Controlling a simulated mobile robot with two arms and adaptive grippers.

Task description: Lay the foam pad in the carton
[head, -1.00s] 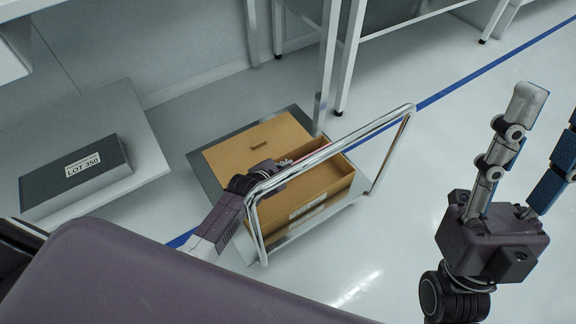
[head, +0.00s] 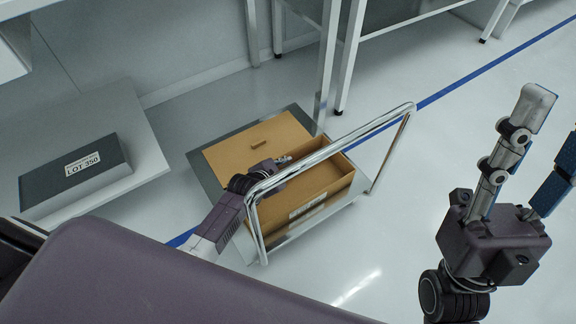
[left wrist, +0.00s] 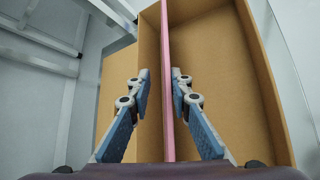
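My left gripper (head: 284,160) reaches down over the carton. In the left wrist view the pink foam pad (left wrist: 167,110) shows as a thin strip on edge, running lengthwise along the carton (left wrist: 215,60) near its left wall. The fingers of my left gripper (left wrist: 161,74) are apart on either side of it, with a gap at the left finger. The pad's lower edge is hard to make out. My right gripper (head: 556,105) is open and empty, partly cut off at the right edge.
The cart's chrome handle (head: 330,150) arches in front of the carton, close to my left arm. A dark box marked LOT 350 (head: 75,180) lies on a grey platform (head: 143,150) at left. Metal table legs (head: 328,60) stand behind the cart. Floor at right is clear.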

